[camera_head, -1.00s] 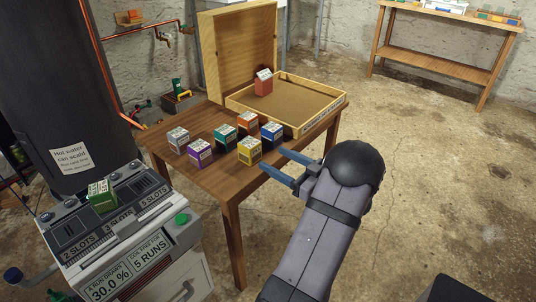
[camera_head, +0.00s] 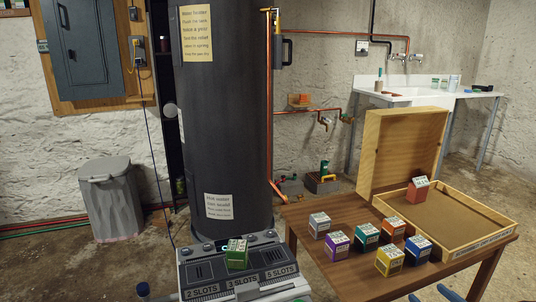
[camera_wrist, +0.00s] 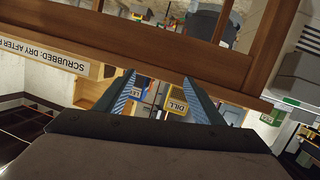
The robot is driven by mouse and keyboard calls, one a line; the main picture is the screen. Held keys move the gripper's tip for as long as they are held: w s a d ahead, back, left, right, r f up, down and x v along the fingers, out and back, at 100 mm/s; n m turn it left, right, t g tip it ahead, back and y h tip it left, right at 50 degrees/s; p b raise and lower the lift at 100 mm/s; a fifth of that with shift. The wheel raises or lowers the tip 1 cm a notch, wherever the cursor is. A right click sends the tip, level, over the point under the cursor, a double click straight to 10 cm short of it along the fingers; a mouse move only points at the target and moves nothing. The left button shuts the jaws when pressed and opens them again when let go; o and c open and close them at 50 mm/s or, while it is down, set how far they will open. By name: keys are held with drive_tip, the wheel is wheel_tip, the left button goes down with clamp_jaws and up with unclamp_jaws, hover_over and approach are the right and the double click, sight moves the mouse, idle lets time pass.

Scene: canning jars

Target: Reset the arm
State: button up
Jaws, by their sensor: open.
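My gripper (camera_head: 432,296) shows only as two blue fingertips at the bottom edge of the head view, in front of the wooden table. In the wrist view my gripper (camera_wrist: 163,88) is open, with nothing between its fingers. Beyond the fingers there, a yellow box (camera_wrist: 177,105) reading DILL and a blue box (camera_wrist: 138,92) are visible, apart from the fingers. In the head view the yellow box (camera_head: 389,261) and the blue box (camera_head: 417,250) stand on the table with white (camera_head: 319,225), purple (camera_head: 337,243), teal (camera_head: 366,236) and orange (camera_head: 391,229) boxes.
A red box (camera_head: 417,190) stands at the open wooden case (camera_head: 487,247) on the table (camera_head: 318,258). A green box (camera_head: 236,254) sits on the slotted machine (camera_head: 207,283) at left. A dark tank (camera_head: 225,120) rises behind it. A grey bin (camera_head: 112,200) stands far left.

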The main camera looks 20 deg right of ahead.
drive_tip(key=s+d+f+m+g+h, duration=0.25)
drive_tip(key=s+f+g, duration=0.25)
drive_tip(key=s+f, duration=0.3)
drive_tip(key=s+d+f+m+g+h, duration=0.1)
drive_tip(key=s+d+f+m+g, duration=0.25)
drive_tip(key=s+f+g, duration=0.35)
drive_tip(key=s+a+f+m+g+y, duration=0.3)
drive_tip(key=s+a+f+m+g, duration=0.1)
drive_tip(key=s+a, duration=0.65)
drive_tip(key=w+a+r+g+y, duration=0.15)
drive_tip(key=a+y, duration=0.25)
drive_tip(key=a, duration=0.7)
drive_tip(key=w+a+r+n+t, duration=0.1)
drive_tip(key=w+a+r+n, duration=0.4)
drive_tip(key=a, duration=0.5)
drive_tip(key=w+a+r+n+t, duration=0.15)
drive_tip(key=w+a+r, duration=0.25)
drive_tip(key=w+a, duration=0.45)
drive_tip(key=w+a+r+n, duration=0.4)
drive_tip(key=w+a+r, duration=0.1)
drive_tip(key=a, duration=0.6)
wheel_tip(320, 180, up, 32)
drive_tip(key=p, duration=3.3)
drive_tip(key=shift+r+h, duration=0.15)
drive_tip(key=shift+h, duration=0.3)
